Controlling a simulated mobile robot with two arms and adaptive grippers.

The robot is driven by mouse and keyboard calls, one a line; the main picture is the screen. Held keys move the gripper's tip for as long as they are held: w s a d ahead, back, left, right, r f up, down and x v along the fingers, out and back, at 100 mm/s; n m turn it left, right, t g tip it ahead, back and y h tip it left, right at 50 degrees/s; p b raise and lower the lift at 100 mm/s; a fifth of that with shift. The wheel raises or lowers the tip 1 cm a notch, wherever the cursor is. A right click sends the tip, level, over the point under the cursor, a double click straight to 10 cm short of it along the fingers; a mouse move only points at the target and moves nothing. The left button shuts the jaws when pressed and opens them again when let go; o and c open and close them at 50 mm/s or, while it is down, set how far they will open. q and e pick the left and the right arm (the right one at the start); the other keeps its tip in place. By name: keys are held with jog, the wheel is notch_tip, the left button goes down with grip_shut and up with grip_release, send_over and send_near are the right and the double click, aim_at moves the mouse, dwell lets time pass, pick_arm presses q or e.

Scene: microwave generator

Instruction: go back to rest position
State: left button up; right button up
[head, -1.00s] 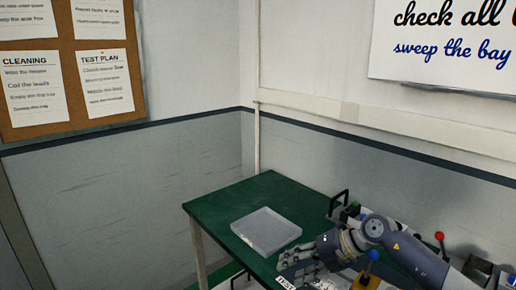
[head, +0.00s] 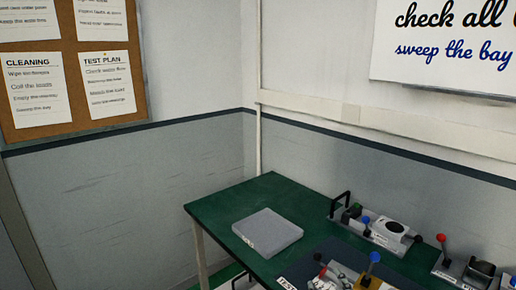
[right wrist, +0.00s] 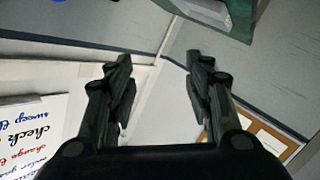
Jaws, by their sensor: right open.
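My right gripper (right wrist: 158,85) shows in the right wrist view with its two dark fingers spread apart and nothing between them. Behind it are the white and grey walls, and a green table edge (right wrist: 240,18) shows at the top. The head view shows neither of my grippers, and the left one is in no view.
A green table (head: 215,208) stands in the corner with a grey flat box (head: 267,232) on it. Grey devices with coloured knobs (head: 385,232) stand along its right side. A cork board (head: 75,65) hangs on the left wall. Floor left of the table looks clear.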

jog(key=s+d+f+m+g+h, duration=0.1)
jog(key=s+d+f+m+g, duration=0.15)
jog(key=s+f, duration=0.35)
jog(key=s+d+f+m+g+h, duration=0.1)
jog(key=s+d+f+g, duration=0.1)
jog(key=s+f+g, duration=0.3)
jog(key=s+f+g+y, duration=0.1)
jog(key=s+f+g, duration=0.2)
jog(key=s, duration=0.6)
jog(key=s+f+g+y, duration=0.1)
jog(key=s+f+g, duration=0.15)
jog(key=s, duration=0.65)
notch_tip(320, 180, down, 30)
jog(key=s+r+g+b, duration=0.1)
jog(key=s+b, duration=0.1)
jog(key=s+d+f+g+b, duration=0.1)
jog(key=s+d+f, duration=0.1)
jog(key=s+f, duration=1.4)
jog(key=shift+s+d+f+h+b, duration=0.15)
jog(key=shift+f+h+b, duration=0.2)
jog(key=shift+f, duration=0.45)
jog(key=shift+c, duration=0.6)
